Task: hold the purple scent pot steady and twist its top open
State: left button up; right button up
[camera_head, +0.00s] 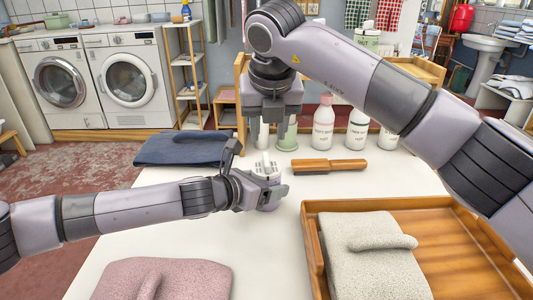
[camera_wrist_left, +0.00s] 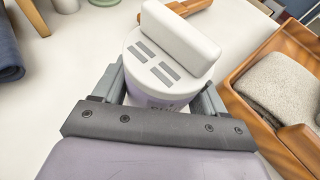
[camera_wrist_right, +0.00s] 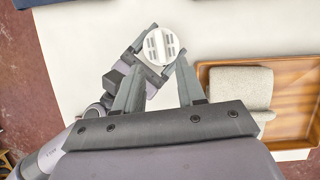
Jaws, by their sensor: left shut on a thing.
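The purple scent pot (camera_wrist_left: 150,99) stands upright on the white table, its lilac body partly hidden by my gripper. Its round white top (camera_wrist_left: 165,60) has grey slots and a raised white bar (camera_wrist_left: 180,32); the slotted top also shows in the right wrist view (camera_wrist_right: 160,46). My left gripper (camera_head: 266,190) is shut around the pot's body, one finger on each side. My right gripper (camera_head: 268,140) points down above the pot, fingers apart and empty. In the right wrist view the top lies just beyond and between its fingertips, apparently not touched.
A wooden-handled brush (camera_head: 328,166) lies right of the pot. White bottles (camera_head: 323,128) stand behind. A wooden tray (camera_head: 440,215) with a grey folded towel (camera_head: 370,265) is at front right. A navy cloth (camera_head: 182,148) and pink towel (camera_head: 165,280) lie left.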

aim_at(266, 158)
jog(key=x, duration=0.8)
jog(key=shift+w+f, duration=0.1)
jog(key=shift+f, duration=0.1)
grip_shut()
